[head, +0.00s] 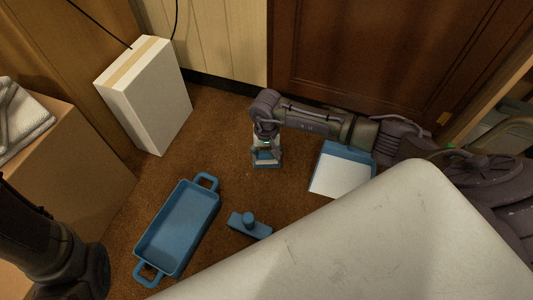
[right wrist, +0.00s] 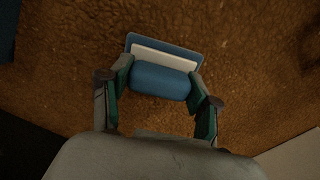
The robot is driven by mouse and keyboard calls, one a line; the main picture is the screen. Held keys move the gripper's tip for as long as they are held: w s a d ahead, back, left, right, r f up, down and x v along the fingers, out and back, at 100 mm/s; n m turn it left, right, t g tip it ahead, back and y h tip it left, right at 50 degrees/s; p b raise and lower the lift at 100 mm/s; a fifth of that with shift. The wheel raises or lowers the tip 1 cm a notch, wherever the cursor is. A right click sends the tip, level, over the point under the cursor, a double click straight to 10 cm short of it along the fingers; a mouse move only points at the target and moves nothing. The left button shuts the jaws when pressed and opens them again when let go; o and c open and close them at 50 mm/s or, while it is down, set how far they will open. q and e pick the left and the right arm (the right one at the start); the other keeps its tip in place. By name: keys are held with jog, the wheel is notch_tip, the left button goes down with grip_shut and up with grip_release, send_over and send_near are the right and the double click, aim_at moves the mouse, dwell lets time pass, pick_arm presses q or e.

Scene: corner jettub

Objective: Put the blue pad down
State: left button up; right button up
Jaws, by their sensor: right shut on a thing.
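My right gripper (head: 266,150) points down over the brown carpet and is shut on the blue pad (head: 266,163). In the right wrist view the blue pad (right wrist: 162,80) sits between both fingers (right wrist: 160,88). It has a rounded blue bar at the front, a white layer and a blue plate behind. The pad is close to the carpet; I cannot tell if it touches. My left arm shows as a dark link at the lower left of the head view, but its gripper is out of view.
A blue tray with two handles (head: 148,246) lies on the carpet (head: 222,150). A blue block with a knob (head: 249,222) lies right of it. A blue-edged white panel (head: 341,176) lies right of my gripper. A white box (head: 150,95) stands at the back left.

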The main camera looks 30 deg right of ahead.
aim_at(266, 152)
jog(key=o, duration=1)
jog(key=shift+f, duration=0.15)
notch_tip(266, 152, up, 12)
jog(key=p, duration=0.7)
jog(key=shift+r+p, duration=0.2)
jog(key=shift+p, duration=0.2)
